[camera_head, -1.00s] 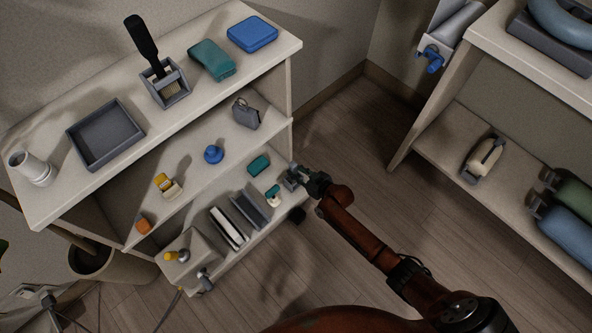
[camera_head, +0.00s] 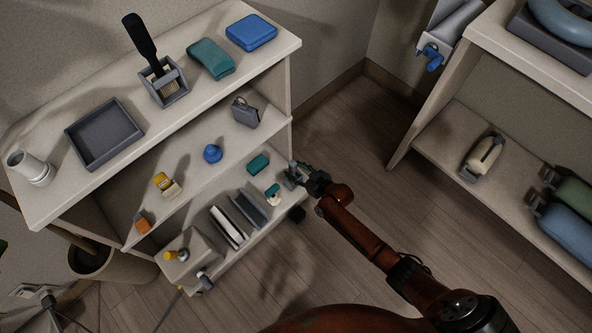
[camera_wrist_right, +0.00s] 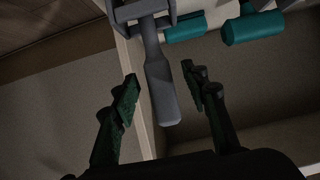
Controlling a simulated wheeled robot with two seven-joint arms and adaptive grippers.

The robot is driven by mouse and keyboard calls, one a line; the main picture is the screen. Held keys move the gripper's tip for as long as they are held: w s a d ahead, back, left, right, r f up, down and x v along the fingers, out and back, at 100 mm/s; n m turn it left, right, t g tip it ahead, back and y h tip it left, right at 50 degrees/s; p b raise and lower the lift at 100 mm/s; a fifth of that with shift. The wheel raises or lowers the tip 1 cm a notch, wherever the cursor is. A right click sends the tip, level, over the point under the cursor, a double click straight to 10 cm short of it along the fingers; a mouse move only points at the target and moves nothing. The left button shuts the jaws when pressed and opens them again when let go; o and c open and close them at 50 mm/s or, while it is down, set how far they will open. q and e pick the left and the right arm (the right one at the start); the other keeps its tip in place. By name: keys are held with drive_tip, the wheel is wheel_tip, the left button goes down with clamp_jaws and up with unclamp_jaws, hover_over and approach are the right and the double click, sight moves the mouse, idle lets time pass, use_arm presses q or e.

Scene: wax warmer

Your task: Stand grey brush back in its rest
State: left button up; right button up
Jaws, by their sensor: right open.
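In the right wrist view a grey handle (camera_wrist_right: 161,88), likely the grey brush, lies between the two fingers of my open right gripper (camera_wrist_right: 160,88), with gaps on both sides. Its far end meets a grey bracket-like piece (camera_wrist_right: 141,10) at the top edge; I cannot tell if this is its rest. In the head view my right gripper (camera_head: 296,176) is at the right end of the lower shelf, and a small grey thing at its fingertips is too small to make out. A black-handled brush (camera_head: 143,40) stands in a grey holder (camera_head: 177,95) on the top shelf. My left gripper is not in view.
Teal items (camera_wrist_right: 255,25) lie close beside the handle in the wrist view. The shelf unit (camera_head: 228,83) also holds a grey tray (camera_head: 140,135), blue case (camera_head: 252,32) and blue knob (camera_head: 213,154). Open floor (camera_head: 345,125) separates it from the right-hand shelf (camera_head: 445,127).

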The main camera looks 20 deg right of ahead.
drive_tip(key=shift+p+v, duration=0.55)
drive_tip(key=shift+v, duration=0.25)
use_arm(q)
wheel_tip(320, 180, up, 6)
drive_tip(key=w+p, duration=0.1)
drive_tip(key=p, duration=0.3)
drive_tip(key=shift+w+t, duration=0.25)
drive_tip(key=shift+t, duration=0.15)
use_arm(e)
drive_tip(key=v, duration=0.6)
drive_tip(key=shift+s, duration=0.15)
drive_tip(key=shift+s+d+r, duration=0.1)
drive_tip(key=shift+r, duration=0.05)
drive_tip(key=v, duration=1.1)
drive_tip(key=shift+s+r, duration=0.2)
drive_tip(key=shift+s, duration=0.1)
